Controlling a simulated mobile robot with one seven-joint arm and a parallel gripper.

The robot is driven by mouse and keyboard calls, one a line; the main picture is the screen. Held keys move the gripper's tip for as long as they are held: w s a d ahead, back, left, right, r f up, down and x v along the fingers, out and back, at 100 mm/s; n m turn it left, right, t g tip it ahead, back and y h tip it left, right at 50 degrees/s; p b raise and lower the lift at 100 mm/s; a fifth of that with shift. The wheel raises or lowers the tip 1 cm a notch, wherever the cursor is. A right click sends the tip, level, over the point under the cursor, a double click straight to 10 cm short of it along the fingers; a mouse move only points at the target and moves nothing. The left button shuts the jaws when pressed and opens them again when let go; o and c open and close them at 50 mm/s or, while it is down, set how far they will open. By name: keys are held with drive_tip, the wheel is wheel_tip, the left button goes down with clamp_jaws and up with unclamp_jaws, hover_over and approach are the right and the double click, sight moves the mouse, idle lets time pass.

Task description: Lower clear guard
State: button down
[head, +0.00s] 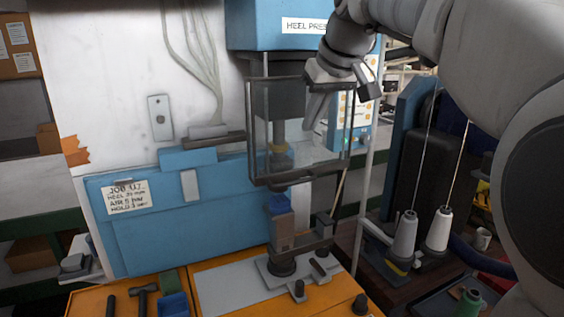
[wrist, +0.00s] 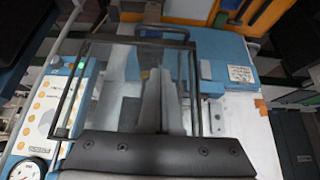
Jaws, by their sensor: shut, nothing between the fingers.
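The clear guard is a see-through panel with a dark frame (head: 300,173), standing in front of the heel press, below its blue head (head: 275,25). In the wrist view the guard's frame (wrist: 72,92) fills the middle. My gripper (head: 312,123) is shut and empty, pointing down at the guard's right part in the head view. Its fingers (wrist: 157,95) overlap the pane in the wrist view; I cannot tell whether they touch it. Under the guard's bottom bar, a blue and brown block (head: 281,222) stands on the grey base plate (head: 262,268).
A control panel with yellow buttons and a gauge (wrist: 30,170) is close beside the guard. Thread cones (head: 403,235) stand to the right. A hammer (head: 143,298) and blue bin (head: 174,304) lie on the orange bench at front left.

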drive_tip(key=x, duration=0.9)
drive_tip(key=shift+w+a+f, duration=0.15)
drive_tip(key=shift+w+f, duration=0.05)
wheel_tip(320, 180, down, 2)
drive_tip(key=shift+f+b, duration=0.25)
drive_tip(key=shift+b, duration=0.1)
drive_tip(key=shift+s+f, duration=0.3)
drive_tip(key=shift+f, duration=0.55)
wheel_tip(320, 180, down, 23)
drive_tip(key=b, duration=1.6)
drive_tip(key=shift+s, duration=0.1)
